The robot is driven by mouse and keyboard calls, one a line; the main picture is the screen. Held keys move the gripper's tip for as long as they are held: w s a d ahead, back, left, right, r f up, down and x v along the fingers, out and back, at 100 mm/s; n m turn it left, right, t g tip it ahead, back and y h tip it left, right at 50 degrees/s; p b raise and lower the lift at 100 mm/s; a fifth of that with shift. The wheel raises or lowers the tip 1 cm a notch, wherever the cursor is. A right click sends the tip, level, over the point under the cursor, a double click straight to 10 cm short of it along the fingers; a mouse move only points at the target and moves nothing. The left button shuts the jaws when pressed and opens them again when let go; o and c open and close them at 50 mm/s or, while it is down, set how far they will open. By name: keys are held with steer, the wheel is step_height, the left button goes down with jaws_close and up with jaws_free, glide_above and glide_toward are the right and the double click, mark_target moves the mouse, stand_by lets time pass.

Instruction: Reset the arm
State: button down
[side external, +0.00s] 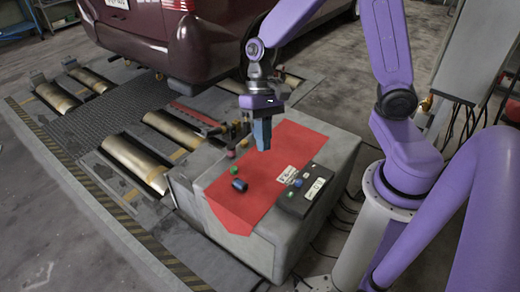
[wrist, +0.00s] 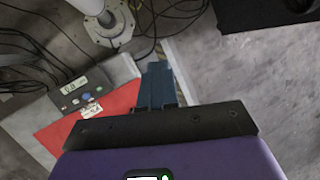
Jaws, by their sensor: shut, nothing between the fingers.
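My purple arm reaches over from the right in the side view. My gripper (side external: 262,147) points down above the far part of a red sheet on a grey box. Its blue-grey fingers are shut together with nothing between them. In the wrist view the closed fingers (wrist: 157,68) show at the middle, over the red sheet's edge. The fingertips look a little above the surface; the exact gap cannot be told.
The grey box (side external: 262,256) bears the red sheet (side external: 240,215), a dark control panel (side external: 306,190), a dark blue cylinder (side external: 239,185) and several small coloured pieces. Metal rollers (side external: 135,163) and a maroon vehicle (side external: 215,45) are at the left and back. Cables (wrist: 165,15) lie on the floor.

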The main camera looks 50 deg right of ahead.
steer(key=s+d+r+n+t+h, duration=0.1)
steer(key=s+r+n, duration=0.2)
steer(key=s+n, duration=0.4)
steer(key=s+d+r+n+t+h, duration=0.1)
steer(key=s+r+n+t+h, duration=0.1)
steer(key=s+n, duration=0.5)
steer(key=shift+s+d+r+n+t, duration=0.3)
steer(key=shift+s+r+n, duration=0.05)
steer(key=shift+r+n, duration=0.25)
